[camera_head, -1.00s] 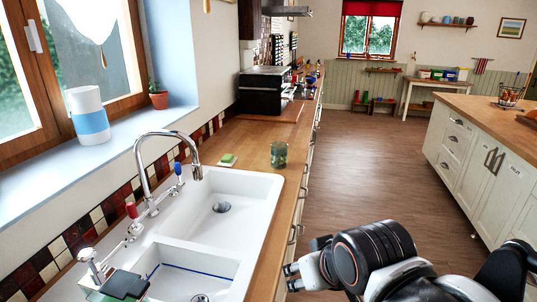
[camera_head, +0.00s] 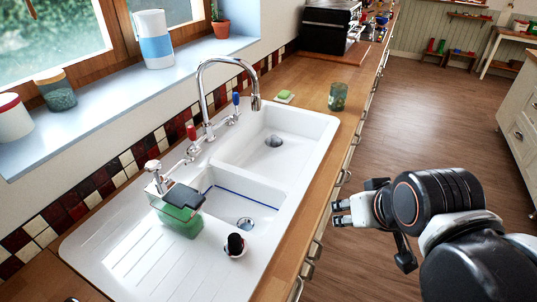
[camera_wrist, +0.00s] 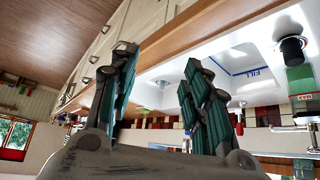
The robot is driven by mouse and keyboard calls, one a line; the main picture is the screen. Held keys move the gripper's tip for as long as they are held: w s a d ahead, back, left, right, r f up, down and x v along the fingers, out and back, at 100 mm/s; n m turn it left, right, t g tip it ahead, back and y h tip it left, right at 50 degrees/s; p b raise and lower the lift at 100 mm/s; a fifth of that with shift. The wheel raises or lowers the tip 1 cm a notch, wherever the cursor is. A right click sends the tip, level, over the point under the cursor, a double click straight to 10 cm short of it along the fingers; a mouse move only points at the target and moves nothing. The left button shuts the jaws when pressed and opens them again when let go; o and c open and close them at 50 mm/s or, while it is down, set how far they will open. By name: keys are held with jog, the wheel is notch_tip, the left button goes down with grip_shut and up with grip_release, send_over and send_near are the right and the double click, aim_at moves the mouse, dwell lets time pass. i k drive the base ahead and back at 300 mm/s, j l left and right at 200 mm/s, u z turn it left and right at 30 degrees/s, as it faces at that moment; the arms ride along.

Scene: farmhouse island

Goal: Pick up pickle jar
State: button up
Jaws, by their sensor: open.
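A green glass jar or tumbler (camera_head: 338,96) stands upright on the wooden counter beyond the sink. A jar with dark green contents and a wooden lid (camera_head: 56,92) stands on the window sill at the left. I cannot tell which of them is the pickle jar. My gripper (camera_head: 341,212) is over the floor side of the counter's front edge, apart from both. In the wrist view my gripper (camera_wrist: 160,88) is open, with nothing between its two fingers.
A white double sink (camera_head: 318,130) with a tall chrome tap (camera_head: 203,95) fills the near counter. A green box-shaped container (camera_head: 180,212) and a small black-topped item (camera_head: 235,245) stand by it. A green sponge (camera_head: 285,96) lies behind the sink. The floor (camera_head: 420,120) at right is clear.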

aim_at(338, 92)
jog(key=i+l+u, duration=0.1)
jog(key=u, duration=0.25)
jog(key=l+u, duration=0.15)
jog(key=u, duration=0.2)
jog(key=i+l+u, duration=0.15)
jog(key=l, duration=0.4)
jog(key=i+l+u, duration=0.2)
jog(key=l, duration=0.35)
jog(key=l+u, duration=0.15)
jog(key=l, duration=0.4)
jog(key=i+l+u, duration=0.15)
jog(key=l, duration=1.35)
jog(key=i+l, duration=0.1)
jog(key=l, duration=0.75)
